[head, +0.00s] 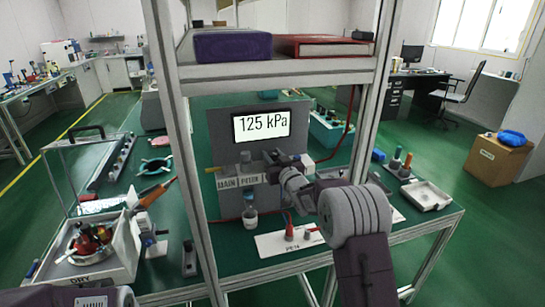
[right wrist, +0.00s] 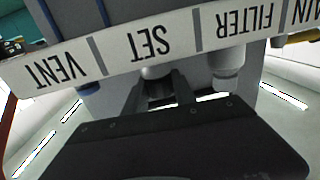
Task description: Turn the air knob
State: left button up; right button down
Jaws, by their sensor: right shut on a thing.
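A grey air unit (head: 230,130) stands on the bench behind my right arm, and its display (head: 261,126) reads 125 kPa. Its label strip shows MAIN and FILTER in the head view. In the right wrist view the strip (right wrist: 190,40) appears upside down and reads VENT, SET, FILTER and MAIN. My right gripper (head: 284,174) is at the unit's front. In the right wrist view its fingers (right wrist: 152,92) are shut on a pale knob (right wrist: 154,72) by the SET label, mostly hidden between them.
A shelf with a purple box (head: 232,46) and a red binder (head: 322,46) hangs above, on metal posts. A white plate (head: 272,246) with small red parts lies in front of the unit. A white tray (head: 426,195) is at right.

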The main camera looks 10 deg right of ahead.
jog(key=shift+a+f+m+h+b, duration=0.1)
jog(key=shift+f+m+h+b, duration=0.15)
jog(key=shift+m+h+b, duration=0.6)
jog(key=shift+h+b, duration=0.55)
jog(key=shift+b, duration=0.05)
jog(key=shift+a+r+m+h, duration=0.1)
jog(key=shift+r+m+h, duration=0.1)
jog(key=shift+m+h, duration=0.35)
jog(key=m+h+p, duration=0.2)
jog(key=h+p, duration=0.1)
jog(key=shift+r+g+h, duration=0.25)
jog(key=shift+r+g, duration=0.05)
jog(key=shift+f+m+h+p, duration=0.1)
jog(key=shift+m+h+p, duration=0.25)
jog(key=shift+h, duration=0.25)
jog(key=shift+f+m+g+h+b, duration=0.2)
jog(key=shift+m+g+h+b, duration=0.1)
jog(key=shift+m+g+h, duration=0.35)
jog(key=shift+d+m+g+h+b, duration=0.2)
jog(key=shift+m+g+h+b, duration=0.25)
jog(key=shift+h+b, duration=0.4)
jog(key=shift+r, duration=0.15)
